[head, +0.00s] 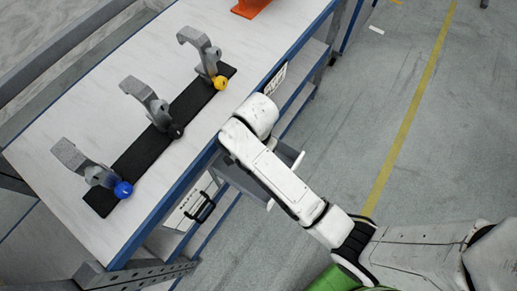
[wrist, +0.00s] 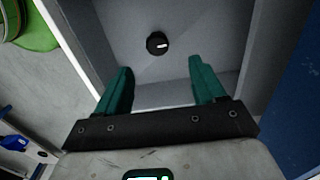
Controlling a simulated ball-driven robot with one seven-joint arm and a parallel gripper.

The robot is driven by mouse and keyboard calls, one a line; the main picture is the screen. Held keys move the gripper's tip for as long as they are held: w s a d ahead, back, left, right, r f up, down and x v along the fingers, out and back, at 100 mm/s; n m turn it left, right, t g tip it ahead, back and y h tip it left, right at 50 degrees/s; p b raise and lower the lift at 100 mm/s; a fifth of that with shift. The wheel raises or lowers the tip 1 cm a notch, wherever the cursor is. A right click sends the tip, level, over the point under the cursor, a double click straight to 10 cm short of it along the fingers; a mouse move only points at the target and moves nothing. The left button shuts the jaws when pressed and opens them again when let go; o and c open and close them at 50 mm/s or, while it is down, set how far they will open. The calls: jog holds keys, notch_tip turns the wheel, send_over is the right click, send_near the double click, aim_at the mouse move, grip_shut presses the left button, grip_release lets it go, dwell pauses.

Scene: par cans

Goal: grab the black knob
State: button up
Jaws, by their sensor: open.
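In the wrist view a round black knob (wrist: 157,43) with a short white mark sits on a grey panel inside a recess. My gripper (wrist: 159,67) is open, with its two green fingers apart. The knob shows beyond the fingertips, roughly midway between them in the picture, and nothing is between the fingers. In the head view a black ball (head: 176,131) is on the middle grey lever of a black strip. I cannot tell whether the task means this ball or the round knob. My fingers cannot be made out in the head view.
The strip (head: 132,163) lies on a white-topped bench with blue edges and also bears a blue ball (head: 123,189) and a yellow ball (head: 219,82). In the wrist view grey walls (wrist: 87,45) flank the recess.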

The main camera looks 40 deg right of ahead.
jog(key=f, duration=1)
jog(key=shift+s+d+f, duration=0.15)
jog(key=shift+s+d, duration=0.05)
jog(key=shift+d, duration=0.05)
jog(key=shift+c, duration=0.4)
jog(key=c, duration=1.1)
